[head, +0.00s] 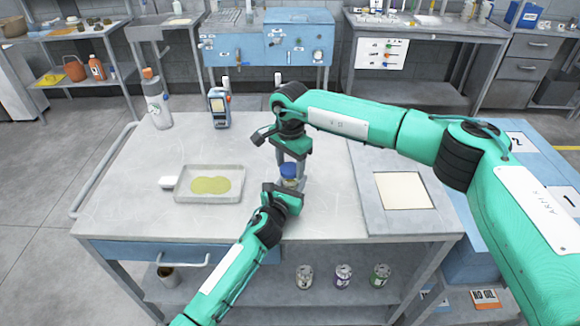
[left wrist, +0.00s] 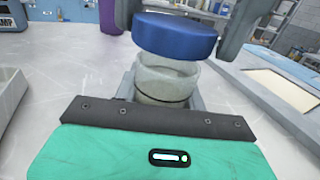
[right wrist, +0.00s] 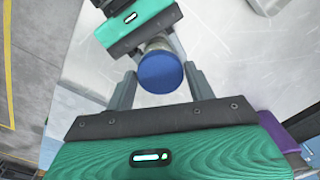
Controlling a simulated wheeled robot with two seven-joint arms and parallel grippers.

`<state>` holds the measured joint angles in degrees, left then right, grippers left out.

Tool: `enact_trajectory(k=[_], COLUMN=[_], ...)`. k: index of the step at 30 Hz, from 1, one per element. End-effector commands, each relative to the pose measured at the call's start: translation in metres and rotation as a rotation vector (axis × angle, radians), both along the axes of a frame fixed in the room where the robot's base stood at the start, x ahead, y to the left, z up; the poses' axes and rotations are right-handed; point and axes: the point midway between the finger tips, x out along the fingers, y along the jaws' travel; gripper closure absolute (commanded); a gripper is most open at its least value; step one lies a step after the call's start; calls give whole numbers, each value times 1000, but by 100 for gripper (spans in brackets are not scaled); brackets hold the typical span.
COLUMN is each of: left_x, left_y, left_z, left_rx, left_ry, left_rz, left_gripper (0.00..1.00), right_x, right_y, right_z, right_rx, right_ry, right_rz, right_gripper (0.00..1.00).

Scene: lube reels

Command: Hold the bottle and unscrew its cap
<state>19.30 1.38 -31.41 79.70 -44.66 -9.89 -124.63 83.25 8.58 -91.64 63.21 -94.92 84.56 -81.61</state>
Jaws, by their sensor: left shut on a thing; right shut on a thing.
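The pale bottle (left wrist: 165,82) stands over the middle of the table, and my left gripper (head: 287,187) is shut around its body. Its blue cap (head: 288,170) is at the bottle's top. My right gripper (head: 290,158) reaches down from above and is shut on the cap, with a finger on each side of it in the right wrist view (right wrist: 160,75). In the left wrist view the cap (left wrist: 174,36) looks tilted against the bottle's neck. I cannot tell whether the thread still holds it. The bottle's lower part is hidden by my left gripper.
A metal tray (head: 236,188) with a yellowish puddle lies left of the bottle, with a small white block (head: 167,182) beside it. A spray bottle (head: 157,105) and a handheld meter (head: 219,107) stand at the back. A cream pad (head: 403,190) lies right. The front-left tabletop is clear.

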Motion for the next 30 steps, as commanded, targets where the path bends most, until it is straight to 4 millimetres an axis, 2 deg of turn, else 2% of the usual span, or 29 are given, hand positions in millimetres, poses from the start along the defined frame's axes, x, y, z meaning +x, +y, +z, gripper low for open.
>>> enact_trajectory(k=[11, 21, 28, 29, 30], left_x=[0, 1, 1, 1, 1], left_y=[1, 1, 1, 1, 1], left_z=[0, 0, 0, 0, 0], left_rx=[0, 0, 0, 0, 0], left_ry=[0, 0, 0, 0, 0], left_rz=[1, 1, 1, 1, 1], left_gripper=[100, 100, 100, 57, 49], right_x=[-1, -1, -1, -1, -1], right_y=[0, 0, 0, 0, 0], right_z=[2, 37, 40, 40, 40], right_rx=[0, -1, -1, -1, -1], right_ry=[1, 1, 2, 2, 2], right_rz=[1, 1, 1, 1, 1], right_gripper=[73, 73, 73, 73, 73])
